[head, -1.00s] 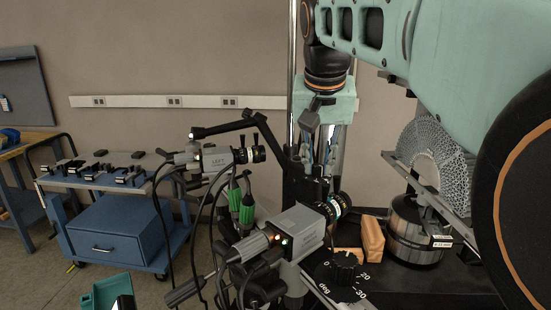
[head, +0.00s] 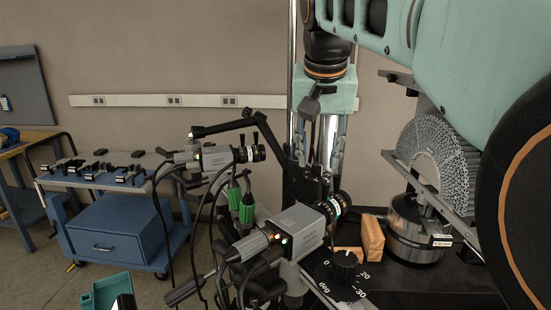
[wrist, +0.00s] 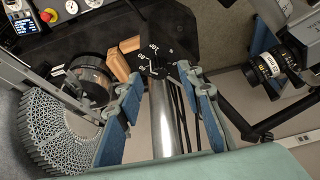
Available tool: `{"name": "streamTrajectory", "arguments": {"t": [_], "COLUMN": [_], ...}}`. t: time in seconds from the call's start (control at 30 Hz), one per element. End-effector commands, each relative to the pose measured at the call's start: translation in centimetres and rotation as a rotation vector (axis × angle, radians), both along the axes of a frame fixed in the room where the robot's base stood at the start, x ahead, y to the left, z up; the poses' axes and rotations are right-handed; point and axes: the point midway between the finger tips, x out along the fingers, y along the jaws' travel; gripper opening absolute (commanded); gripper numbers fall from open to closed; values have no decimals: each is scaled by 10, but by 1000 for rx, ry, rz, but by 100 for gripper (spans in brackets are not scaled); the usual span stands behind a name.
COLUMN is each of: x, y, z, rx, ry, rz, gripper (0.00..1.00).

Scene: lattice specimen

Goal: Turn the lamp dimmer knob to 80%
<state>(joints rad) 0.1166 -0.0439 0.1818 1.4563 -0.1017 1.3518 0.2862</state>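A black dial knob (head: 345,262) stands on a black plate marked "deg", with 0, 20 and 30 readable, at the lower middle of the head view. My gripper (head: 320,142) is above and behind the dial in the head view, by the upright metal post. In the wrist view my gripper's blue fingers (wrist: 165,125) are wide apart, with the shiny metal post (wrist: 166,118) seen between them. The marked plate (wrist: 175,48) lies beyond them, its knob partly hidden.
Two cameras on arms, the left one (head: 215,158) and a nearer one (head: 290,232), crowd the dial's left. A wooden block (head: 372,238), a metal cylinder base (head: 415,232) and a lattice disc (head: 440,155) stand right. A red button (wrist: 72,8) shows in the wrist view.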

Motion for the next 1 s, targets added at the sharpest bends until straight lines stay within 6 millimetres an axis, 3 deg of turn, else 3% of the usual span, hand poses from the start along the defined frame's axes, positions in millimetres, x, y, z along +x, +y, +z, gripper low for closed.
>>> {"name": "streamTrajectory", "arguments": {"t": [0.2, 0.4, 0.6, 1.0], "x": [-17, -30, -37, -38], "y": [4, 7, 9, 8], "z": [46, 77, 91, 94], "rx": [1, 0, 1, 0], "ry": [-5, -2, 0, 1], "rz": [1, 0, 0, 0], "gripper": [34, 34, 34, 34]}}
